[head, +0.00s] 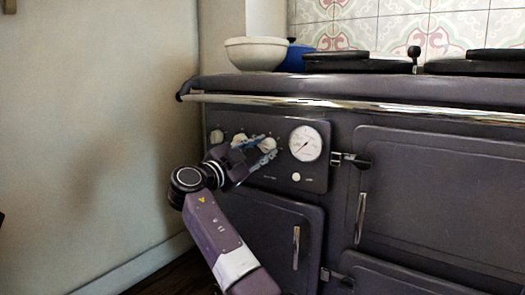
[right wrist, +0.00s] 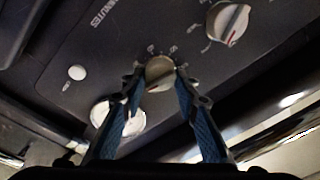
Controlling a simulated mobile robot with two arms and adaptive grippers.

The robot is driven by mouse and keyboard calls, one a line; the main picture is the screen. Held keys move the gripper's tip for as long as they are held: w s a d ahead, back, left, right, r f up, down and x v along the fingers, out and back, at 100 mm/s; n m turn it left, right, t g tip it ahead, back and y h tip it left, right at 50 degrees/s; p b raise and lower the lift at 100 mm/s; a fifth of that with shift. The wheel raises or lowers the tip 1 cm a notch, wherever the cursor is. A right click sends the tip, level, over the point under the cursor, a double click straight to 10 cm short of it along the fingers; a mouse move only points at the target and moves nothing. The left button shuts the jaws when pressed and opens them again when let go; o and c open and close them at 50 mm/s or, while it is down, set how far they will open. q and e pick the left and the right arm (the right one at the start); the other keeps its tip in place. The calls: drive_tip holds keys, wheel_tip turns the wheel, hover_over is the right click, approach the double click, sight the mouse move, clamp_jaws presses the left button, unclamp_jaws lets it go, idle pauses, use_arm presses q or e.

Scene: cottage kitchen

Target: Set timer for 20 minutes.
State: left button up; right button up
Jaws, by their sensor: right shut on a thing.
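The dark panel (head: 317,180) on the range's front carries several pale knobs and a round white gauge (head: 305,143). My right gripper (head: 265,149) is at the panel, just left of the gauge. In the right wrist view its two blue fingers (right wrist: 160,78) are shut on the sides of a round pale knob (right wrist: 160,70), with small markings around it. The word MINUTES (right wrist: 103,13) is printed on the panel nearby. The knob's exact setting is too small to read. My left gripper is not in view.
Another knob (right wrist: 229,20) with a red mark sits beside the gripped one. A small white button (head: 296,177) is below the gauge. A chrome rail (head: 380,106) runs above the panel. A pale bowl (head: 255,53) stands on top. The wall (head: 100,140) is at left.

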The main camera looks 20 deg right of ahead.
drive_tip(key=shift+f, duration=0.15)
drive_tip(key=o, duration=1.1)
drive_tip(key=shift+o, duration=0.2)
drive_tip(key=shift+a, duration=0.1)
drive_tip(key=v, duration=0.7)
drive_tip(key=shift+s+a, duration=0.15)
